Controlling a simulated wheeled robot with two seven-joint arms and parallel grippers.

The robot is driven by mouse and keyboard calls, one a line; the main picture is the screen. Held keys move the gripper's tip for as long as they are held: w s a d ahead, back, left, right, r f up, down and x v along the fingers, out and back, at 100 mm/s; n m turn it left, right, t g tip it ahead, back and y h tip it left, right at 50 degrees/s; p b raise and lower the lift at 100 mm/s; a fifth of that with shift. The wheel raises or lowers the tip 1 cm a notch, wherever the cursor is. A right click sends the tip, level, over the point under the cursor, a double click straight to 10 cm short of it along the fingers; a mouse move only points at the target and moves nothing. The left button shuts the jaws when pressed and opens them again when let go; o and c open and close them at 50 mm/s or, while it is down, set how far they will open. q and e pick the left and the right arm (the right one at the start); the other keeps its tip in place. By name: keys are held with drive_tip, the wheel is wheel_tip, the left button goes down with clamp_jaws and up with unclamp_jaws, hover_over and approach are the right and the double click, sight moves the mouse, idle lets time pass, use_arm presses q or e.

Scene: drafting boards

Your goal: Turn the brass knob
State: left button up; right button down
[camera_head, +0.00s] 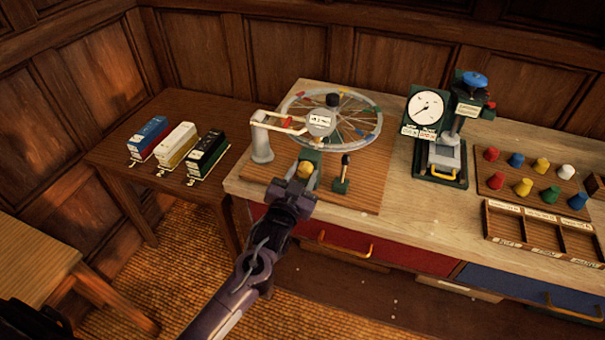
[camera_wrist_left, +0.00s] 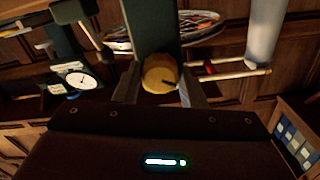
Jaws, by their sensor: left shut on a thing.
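The brass knob (camera_head: 305,170) sits low on the front of a dark green post (camera_head: 311,156) on the wooden board of the wheel device. My left gripper (camera_head: 299,184) reaches it from the front and is shut on it. In the left wrist view the knob (camera_wrist_left: 160,74) shows as a round yellow face with a dark mark toward its right side, between the two fingers (camera_wrist_left: 160,85). The gripper partly hides the knob in the head view. My right gripper is in neither view.
Behind the knob stands a spoked wheel (camera_head: 358,128) with coloured tags. A small black-handled lever (camera_head: 343,176) stands close to the right. A white post (camera_head: 261,146) is at left. A gauge press (camera_head: 440,150) and coloured pegs (camera_head: 523,187) lie further right.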

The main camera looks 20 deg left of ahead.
use_arm(q)
drive_tip(key=n, duration=0.5)
drive_tip(key=shift+n, duration=0.3)
idle(0.4)
drive_tip(key=o, duration=1)
drive_tip(key=s+b, duration=0.1)
drive_tip(key=s, duration=0.6)
drive_tip(key=shift+s+a, duration=0.15)
drive_tip(key=shift+s, duration=0.25)
drive_tip(key=shift+f, duration=0.1)
